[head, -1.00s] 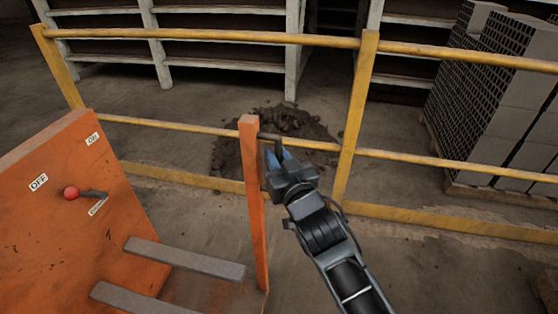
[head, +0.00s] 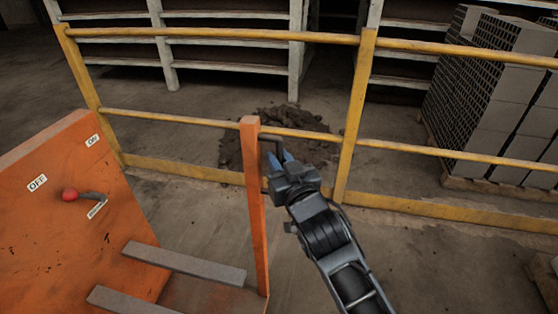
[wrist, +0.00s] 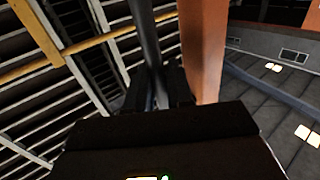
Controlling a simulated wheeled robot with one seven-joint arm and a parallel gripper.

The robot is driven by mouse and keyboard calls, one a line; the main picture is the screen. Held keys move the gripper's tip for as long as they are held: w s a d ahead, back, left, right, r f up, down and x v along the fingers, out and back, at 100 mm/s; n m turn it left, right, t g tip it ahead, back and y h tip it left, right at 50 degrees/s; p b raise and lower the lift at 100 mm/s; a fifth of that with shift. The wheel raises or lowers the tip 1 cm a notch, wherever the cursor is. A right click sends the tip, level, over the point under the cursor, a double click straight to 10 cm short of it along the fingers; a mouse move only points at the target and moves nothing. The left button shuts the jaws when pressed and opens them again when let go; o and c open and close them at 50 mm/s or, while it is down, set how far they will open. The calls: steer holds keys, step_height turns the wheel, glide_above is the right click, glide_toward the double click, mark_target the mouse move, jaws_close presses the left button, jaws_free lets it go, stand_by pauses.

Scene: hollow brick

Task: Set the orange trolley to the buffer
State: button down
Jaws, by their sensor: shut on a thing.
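The orange trolley (head: 75,215) is at the lower left in the head view. Its sloped panel carries a red-knobbed lever and ON and OFF labels. Two grey slats stick out beside it, next to an upright orange post (head: 255,200). A short dark handle bar (head: 270,138) leaves the top of the post to the right. My gripper (head: 277,158) is shut on this bar, just right of the post. The wrist view shows the dark bar (wrist: 147,40) running up from between the fingers, beside the orange post (wrist: 203,45). I cannot make out the buffer.
A yellow railing (head: 210,35) crosses the view just beyond the trolley. Behind it lie a dark dirt heap (head: 285,118), pale shelving (head: 160,45) and a brick stack (head: 480,100) on a pallet. Bare floor (head: 420,270) shows right of my arm.

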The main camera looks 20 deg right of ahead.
steer(key=c, duration=1.2)
jaws_free()
steer(key=shift+a, duration=0.15)
steer(key=shift+o, duration=0.2)
steer(key=shift+s, duration=0.15)
steer(key=s, duration=0.7)
steer(key=shift+s+a+b, duration=0.2)
steer(key=shift+s+b, duration=0.15)
steer(key=shift+f, duration=0.1)
steer(key=s+f+g, duration=0.1)
steer(key=s+f, duration=0.2)
steer(key=s, duration=0.7)
steer(key=s+f+g, duration=0.1)
steer(key=s+f, duration=0.3)
steer(key=s, duration=0.6)
steer(key=s+d+r, duration=0.1)
steer(key=s+r, duration=0.2)
steer(key=s, duration=0.7)
steer(key=s+d+r+g, duration=0.1)
steer(key=s+r, duration=0.2)
steer(key=s, duration=0.7)
steer(key=shift+r+y, duration=0.15)
steer(key=shift+y, duration=0.15)
